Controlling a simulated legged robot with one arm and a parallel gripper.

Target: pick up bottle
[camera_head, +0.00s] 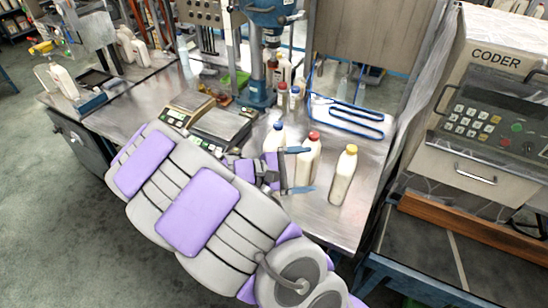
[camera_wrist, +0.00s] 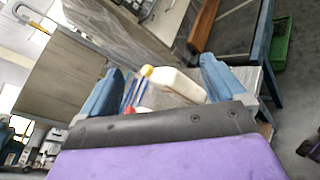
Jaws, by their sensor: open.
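Three white bottles stand upright on the metal table: a blue-capped bottle (camera_head: 274,140), a red-capped bottle (camera_head: 307,163) and a yellow-capped bottle (camera_head: 343,178) at the right. My gripper (camera_head: 301,170) is open, its blue fingers pointing right. In the head view the fingers overlap the red-capped bottle; whether it is fully between them I cannot tell. In the wrist view, the yellow-capped bottle (camera_wrist: 178,83) shows between the fingers of my gripper (camera_wrist: 164,70). A red cap (camera_wrist: 140,110) shows closer, its bottle mostly hidden by my gripper's palm.
A scale (camera_head: 222,124) and a blue drill press (camera_head: 262,90) stand left of and behind the bottles. Small bottles (camera_head: 282,92) stand by the press. A blue wire rack (camera_head: 345,118) lies behind the bottles. The coder machine (camera_head: 490,115) is at the right. The table's front right corner is bare.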

